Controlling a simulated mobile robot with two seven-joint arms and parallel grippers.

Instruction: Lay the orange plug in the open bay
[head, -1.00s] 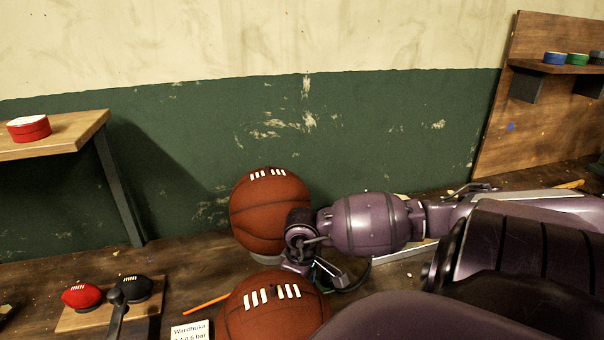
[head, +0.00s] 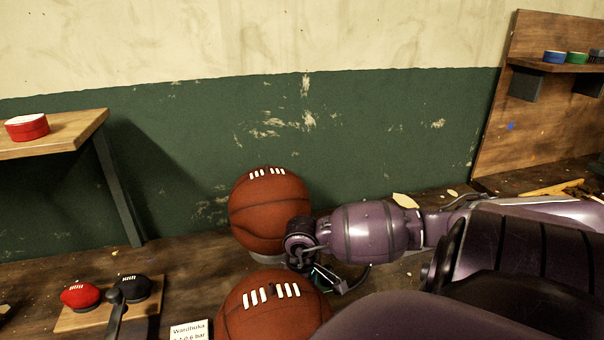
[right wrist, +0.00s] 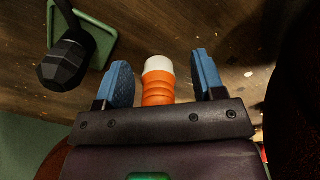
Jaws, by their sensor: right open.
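The orange plug (right wrist: 158,88), with a white end, shows in the right wrist view between the two blue fingers of my right gripper (right wrist: 162,80). The gripper is open, with a gap on each side of the plug. In the head view my right gripper (head: 328,279) is low between two brown balls and partly hidden; the plug cannot be made out there. I cannot pick out the open bay in either view. My left gripper is not in view.
A brown ball (head: 268,212) stands behind my right gripper and another (head: 272,312) in front, both close. A black-headed object (right wrist: 68,65) by a green frame (right wrist: 109,50) lies near the fingers. A board (head: 85,318) holds small red and black balls.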

